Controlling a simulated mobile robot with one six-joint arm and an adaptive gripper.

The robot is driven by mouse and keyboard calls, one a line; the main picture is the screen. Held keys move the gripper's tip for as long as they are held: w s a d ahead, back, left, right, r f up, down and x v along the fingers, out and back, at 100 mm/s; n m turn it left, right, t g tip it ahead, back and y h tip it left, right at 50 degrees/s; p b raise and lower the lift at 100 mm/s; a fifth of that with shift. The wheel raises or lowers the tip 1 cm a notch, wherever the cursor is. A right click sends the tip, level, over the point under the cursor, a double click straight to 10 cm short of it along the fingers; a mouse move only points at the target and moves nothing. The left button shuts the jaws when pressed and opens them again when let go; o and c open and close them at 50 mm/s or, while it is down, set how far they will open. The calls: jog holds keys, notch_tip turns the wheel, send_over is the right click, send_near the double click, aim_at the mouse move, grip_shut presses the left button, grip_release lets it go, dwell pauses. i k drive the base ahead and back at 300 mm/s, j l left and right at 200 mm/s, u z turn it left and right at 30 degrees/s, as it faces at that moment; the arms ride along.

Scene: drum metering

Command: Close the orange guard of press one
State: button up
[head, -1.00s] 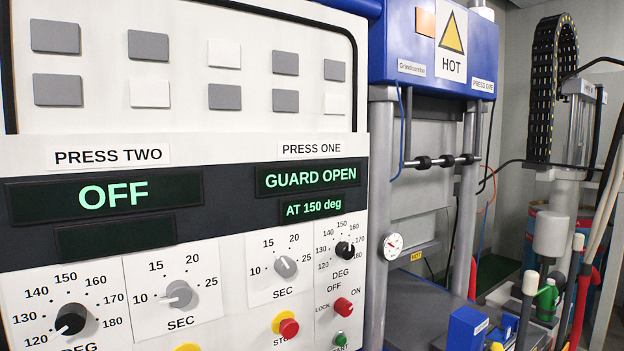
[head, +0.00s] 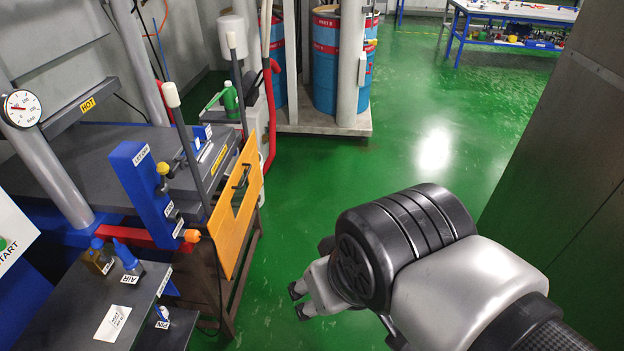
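The orange guard (head: 238,208) is a flat upright panel with a black handle (head: 241,178), standing at the front right of press one in the head view. It hangs at the outer side of the press, and the press bed (head: 95,165) is uncovered from this side. My gripper (head: 298,301) is right of and below the guard in the picture, apart from it. Its two dark fingertips are spread with green floor between them, so it is open and empty. The handle is not touched.
A blue block (head: 145,195) with labels stands by the guard. Red and blue drums (head: 340,60), a white post (head: 352,70) and a red hose (head: 271,110) stand behind. Green floor (head: 400,130) is clear; a dark cabinet (head: 570,150) stands right.

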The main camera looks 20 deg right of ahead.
aim_at(228, 233)
jog(key=i+j+z, duration=0.2)
jog(key=i+j, duration=0.15)
jog(key=i, duration=0.3)
jog(key=i+j+z, duration=0.2)
jog(key=i+j, duration=0.2)
jog(key=i, duration=0.2)
